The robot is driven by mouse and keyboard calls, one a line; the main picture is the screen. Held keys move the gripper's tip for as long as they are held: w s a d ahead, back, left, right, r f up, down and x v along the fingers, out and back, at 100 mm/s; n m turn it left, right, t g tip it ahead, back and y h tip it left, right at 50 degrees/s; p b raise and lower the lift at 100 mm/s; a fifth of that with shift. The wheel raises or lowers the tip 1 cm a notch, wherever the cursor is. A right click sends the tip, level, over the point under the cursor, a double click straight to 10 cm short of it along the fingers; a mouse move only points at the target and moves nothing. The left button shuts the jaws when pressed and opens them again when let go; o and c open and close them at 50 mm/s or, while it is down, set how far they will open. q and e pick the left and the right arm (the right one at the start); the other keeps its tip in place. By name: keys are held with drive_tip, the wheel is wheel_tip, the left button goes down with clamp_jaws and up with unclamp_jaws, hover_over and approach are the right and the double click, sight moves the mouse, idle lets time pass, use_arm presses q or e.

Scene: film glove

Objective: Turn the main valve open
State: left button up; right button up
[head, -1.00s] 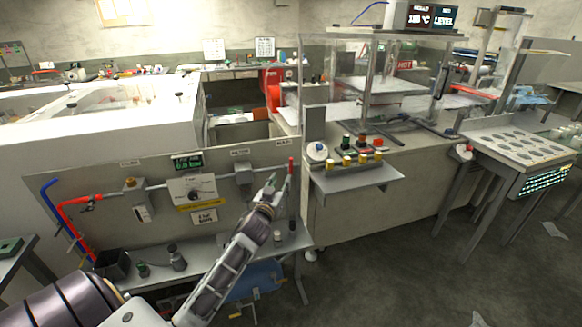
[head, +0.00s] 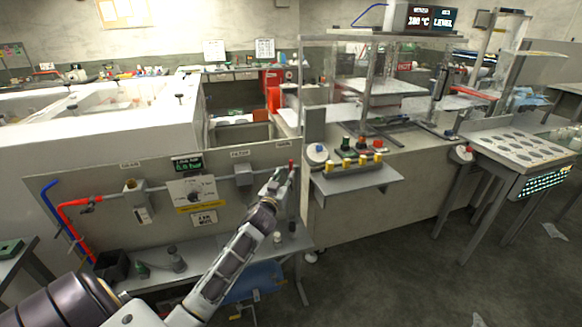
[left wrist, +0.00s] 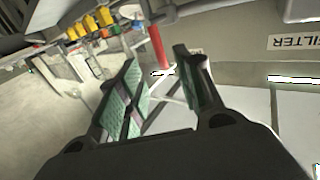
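The main valve's red lever (head: 291,164) is at the right end of the grey pipe on the panel, under a small label. Its lower part is hidden behind my left gripper (head: 281,176). In the left wrist view the red lever (left wrist: 157,46) hangs down from a grey fitting, its end near the gap between the fingertips. My left gripper (left wrist: 157,58) is open with nothing held, and I cannot tell whether a finger touches the lever. My right gripper is not in view.
The pipe panel (head: 110,190) carries a gauge plate (head: 192,193), a filter box (head: 243,174) and a red pipe (head: 75,225) at left. A shelf (head: 355,183) with yellow-topped items juts out just right of the lever. Small dark items stand on the ledge below.

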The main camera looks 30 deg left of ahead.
sight(291, 166)
use_arm(q)
drive_tip(key=shift+x, duration=4.85)
clamp_jaws()
